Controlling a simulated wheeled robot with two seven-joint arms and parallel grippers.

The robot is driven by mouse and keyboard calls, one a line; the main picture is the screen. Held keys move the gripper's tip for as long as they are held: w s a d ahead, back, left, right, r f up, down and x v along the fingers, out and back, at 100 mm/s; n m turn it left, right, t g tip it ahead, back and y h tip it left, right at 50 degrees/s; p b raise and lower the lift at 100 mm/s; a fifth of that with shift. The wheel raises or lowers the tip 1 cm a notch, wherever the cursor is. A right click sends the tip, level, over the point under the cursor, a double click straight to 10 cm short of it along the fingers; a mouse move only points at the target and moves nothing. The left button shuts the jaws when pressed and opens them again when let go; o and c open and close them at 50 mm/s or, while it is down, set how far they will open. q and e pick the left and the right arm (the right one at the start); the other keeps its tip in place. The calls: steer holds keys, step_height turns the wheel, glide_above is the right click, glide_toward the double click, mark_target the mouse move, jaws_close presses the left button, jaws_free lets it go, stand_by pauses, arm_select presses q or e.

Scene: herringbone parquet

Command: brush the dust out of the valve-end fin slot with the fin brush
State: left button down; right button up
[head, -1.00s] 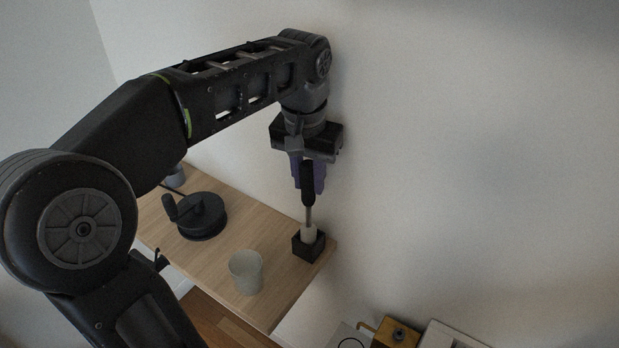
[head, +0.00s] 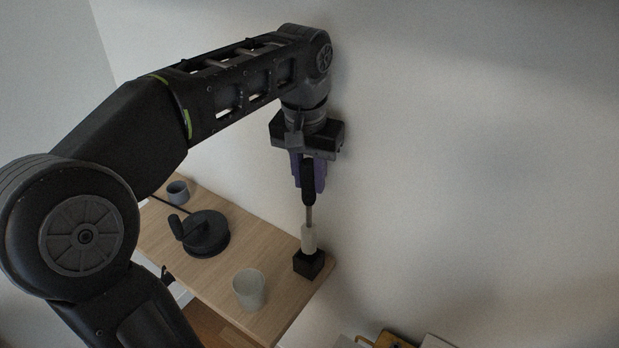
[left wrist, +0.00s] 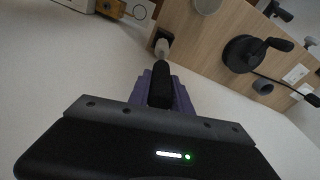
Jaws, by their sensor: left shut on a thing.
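The fin brush has a black handle (head: 308,183), a thin metal shaft and a pale bristle head (head: 309,238). My left gripper (head: 308,172), with purple fingers, is shut on the handle and holds the brush upright, bristles down. The bristle head is over a small black square holder (head: 308,264) at the table's right end; I cannot tell whether its tip is still inside. In the left wrist view the bristle head (left wrist: 161,48) shows beyond the fingers, near the holder. No fin slot or dust can be made out. My right gripper is not in view.
On the wooden table (head: 277,283) stand a pale cup (head: 249,289), a black device with a crank-like handle (head: 205,233) and a grey cup (head: 178,192). A wall rises close behind. A yellowish box (head: 396,340) and a white object (head: 436,342) show at the bottom edge.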

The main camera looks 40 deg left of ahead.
arm_select(q)
steer(key=shift+r, duration=0.75)
steer(key=c, duration=1.8)
jaws_free()
jaws_close()
jaws_free()
jaws_close()
